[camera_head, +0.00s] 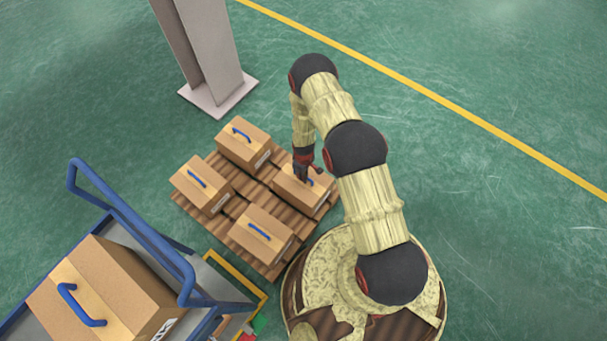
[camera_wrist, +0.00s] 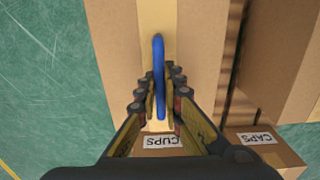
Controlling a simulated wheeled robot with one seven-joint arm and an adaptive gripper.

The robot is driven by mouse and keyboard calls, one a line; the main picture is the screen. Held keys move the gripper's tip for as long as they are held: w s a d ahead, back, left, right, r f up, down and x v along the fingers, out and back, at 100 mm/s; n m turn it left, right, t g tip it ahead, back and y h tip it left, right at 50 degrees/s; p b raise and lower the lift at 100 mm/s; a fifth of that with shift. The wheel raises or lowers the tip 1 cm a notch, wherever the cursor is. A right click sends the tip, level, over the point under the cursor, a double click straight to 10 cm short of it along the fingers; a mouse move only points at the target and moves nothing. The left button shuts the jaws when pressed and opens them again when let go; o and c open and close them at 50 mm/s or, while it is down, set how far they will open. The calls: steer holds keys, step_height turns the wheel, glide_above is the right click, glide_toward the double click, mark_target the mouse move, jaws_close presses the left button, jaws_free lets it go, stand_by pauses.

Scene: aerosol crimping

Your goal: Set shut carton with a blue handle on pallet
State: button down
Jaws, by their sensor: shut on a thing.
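A shut brown carton (camera_head: 290,188) with a blue handle is at the right corner of the wooden pallet (camera_head: 236,206) and appears to rest on it. My gripper (camera_head: 306,176) is over this carton and shut on its handle. In the wrist view my gripper's fingers (camera_wrist: 160,98) are on both sides of the blue handle (camera_wrist: 158,55). Three more shut cartons with blue handles stand on the pallet: back (camera_head: 243,143), left (camera_head: 201,187) and front (camera_head: 261,234).
A blue-railed cart (camera_head: 130,220) at lower left bears a large carton (camera_head: 120,285) with a blue handle. A grey column (camera_head: 205,50) stands behind the pallet. In the wrist view a carton labelled CAPS (camera_wrist: 280,150) is at lower right.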

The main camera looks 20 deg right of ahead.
steer(key=shift+w, duration=0.2)
steer(key=c, duration=2.4)
jaws_free()
steer(key=shift+s, duration=0.15)
steer(key=o, duration=0.5)
